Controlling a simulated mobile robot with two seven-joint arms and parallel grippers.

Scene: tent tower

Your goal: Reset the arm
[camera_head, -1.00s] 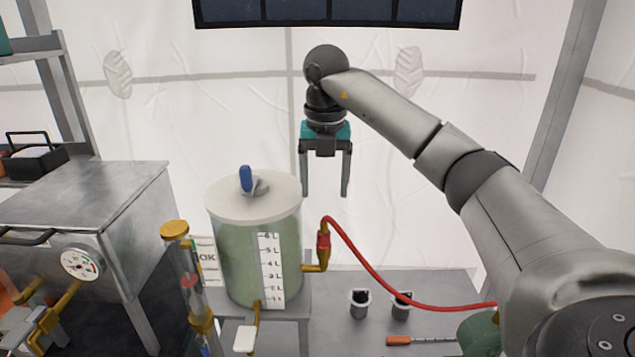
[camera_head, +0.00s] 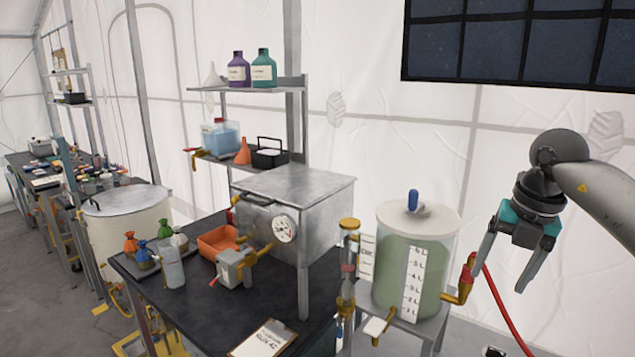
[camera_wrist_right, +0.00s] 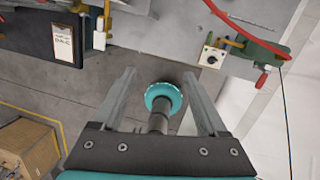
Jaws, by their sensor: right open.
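My right gripper (camera_head: 497,286) hangs at the right of the head view, pointing down, with its two grey fingers apart and nothing between them. It is right of the clear tank (camera_head: 432,285) of green liquid, which has a white lid and a blue handle, and apart from it. In the right wrist view the open gripper (camera_wrist_right: 159,74) shows from behind its fingers. A teal round piece (camera_wrist_right: 163,97) on a dark rod shows between them there; I cannot tell how far off it is. My left gripper is not in view.
A red hose (camera_head: 502,312) runs down behind the right gripper. A metal box with a gauge (camera_head: 300,200) stands on the dark table (camera_head: 205,312), with a clipboard (camera_head: 263,338) at its front. A shelf with bottles (camera_head: 250,88) stands behind. Grey floor lies at left.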

